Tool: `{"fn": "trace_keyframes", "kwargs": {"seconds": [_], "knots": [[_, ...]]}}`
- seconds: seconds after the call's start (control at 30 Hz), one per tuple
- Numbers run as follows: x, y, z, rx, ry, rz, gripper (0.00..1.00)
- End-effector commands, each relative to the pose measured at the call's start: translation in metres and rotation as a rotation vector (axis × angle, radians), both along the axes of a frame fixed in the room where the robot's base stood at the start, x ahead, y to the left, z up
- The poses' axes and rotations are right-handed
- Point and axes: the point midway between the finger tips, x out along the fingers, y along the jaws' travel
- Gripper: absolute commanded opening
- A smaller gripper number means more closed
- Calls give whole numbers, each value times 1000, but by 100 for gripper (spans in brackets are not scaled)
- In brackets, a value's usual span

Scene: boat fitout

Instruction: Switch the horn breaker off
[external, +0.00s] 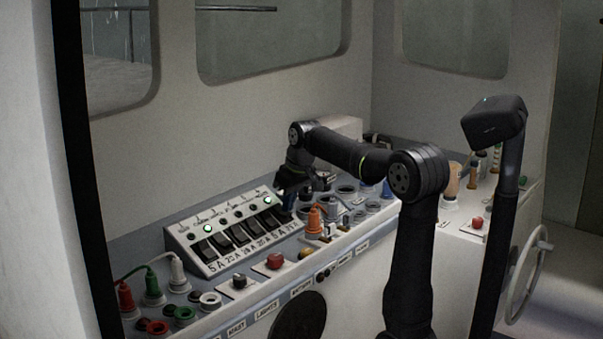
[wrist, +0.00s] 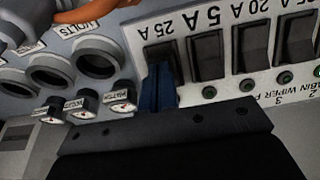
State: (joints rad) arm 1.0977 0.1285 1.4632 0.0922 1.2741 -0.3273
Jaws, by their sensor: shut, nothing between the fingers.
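The breaker panel (external: 190,258) is a sloped white box on the console, with a row of dark rocker switches, amp ratings and small lamps. Two lamps glow green, one near each end of the row; those between look dark. My gripper (external: 287,203) is at the panel's right end, pointing down. In the wrist view, where lettering is upside down, its blue fingertips (wrist: 161,88) are shut and empty, at the end rocker (wrist: 164,56) marked 25 A. They overlap its lower edge; I cannot tell whether they touch. The end rocker's name label and lamp are hidden, and no horn label is readable.
An orange plug (external: 314,219) stands in a socket right of the panel, near round gauges. A red button (external: 275,261) and a black knob (external: 239,281) sit in front. Red, green and white cabled plugs stand at the left. Open air lies above the panel.

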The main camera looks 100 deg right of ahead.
Motion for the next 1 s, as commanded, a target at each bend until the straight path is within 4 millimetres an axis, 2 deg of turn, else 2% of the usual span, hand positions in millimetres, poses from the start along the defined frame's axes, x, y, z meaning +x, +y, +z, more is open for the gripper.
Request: {"fn": "trace_keyframes", "kwargs": {"seconds": [0.23, 0.47, 0.77, 1.0], "knots": [[0, 0, 0, -5, -5, 0, 0], [-3, 3, -9, -76, -79, 0, 0], [-2, 2, -7, -73, -75, 2, 0], [-2, 2, 3, -74, -75, 1, 0]]}}
